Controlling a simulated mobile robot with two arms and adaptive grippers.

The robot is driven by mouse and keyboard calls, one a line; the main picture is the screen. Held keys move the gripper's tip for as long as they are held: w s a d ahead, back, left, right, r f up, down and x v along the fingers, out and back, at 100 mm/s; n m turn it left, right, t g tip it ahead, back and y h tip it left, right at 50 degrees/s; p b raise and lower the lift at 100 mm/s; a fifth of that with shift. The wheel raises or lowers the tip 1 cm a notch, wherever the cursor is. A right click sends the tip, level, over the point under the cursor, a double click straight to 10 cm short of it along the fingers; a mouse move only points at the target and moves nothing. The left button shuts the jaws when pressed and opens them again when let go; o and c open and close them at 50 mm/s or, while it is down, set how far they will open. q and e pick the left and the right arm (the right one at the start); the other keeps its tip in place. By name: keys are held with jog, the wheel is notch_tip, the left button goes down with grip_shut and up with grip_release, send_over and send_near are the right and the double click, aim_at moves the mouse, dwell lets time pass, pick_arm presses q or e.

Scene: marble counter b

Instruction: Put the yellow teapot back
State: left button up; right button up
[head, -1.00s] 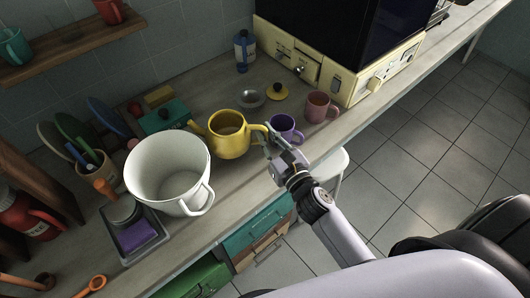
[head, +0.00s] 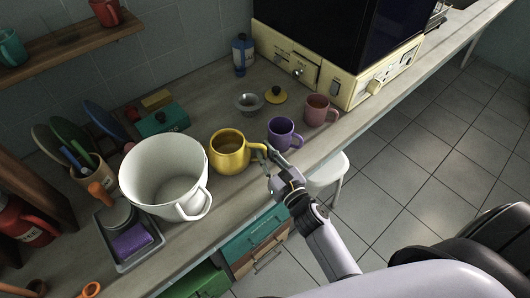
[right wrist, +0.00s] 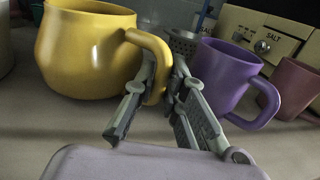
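The yellow teapot (head: 229,153) is upright near the counter's front edge, without its lid, beside a large white pot (head: 165,178). Its handle (right wrist: 153,50) points toward my right gripper (head: 270,157). In the right wrist view the two fingers (right wrist: 163,88) close around the handle, one on each side. I cannot tell whether the teapot's base touches the counter. Its spout is hidden in the head view. My left gripper is not in view.
A purple mug (head: 284,134) stands just right of the teapot, with a pink mug (head: 319,110) beyond it. A metal strainer (head: 248,103) and teal box (head: 162,120) are behind. A cream appliance (head: 345,80) fills the back right. Bare counter lies behind the teapot.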

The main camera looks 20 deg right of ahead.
jog(key=o, duration=0.4)
jog(key=shift+c, duration=0.2)
jog(key=shift+r, duration=0.2)
jog(key=shift+s+f, duration=0.15)
jog(key=shift+s, duration=0.2)
jog(key=s+d+b, duration=0.1)
jog(key=s+b, duration=0.1)
jog(key=s, duration=0.9)
jog(key=shift+s+d+b, duration=0.15)
jog(key=shift+d+b, duration=0.15)
jog(key=shift+d, duration=0.1)
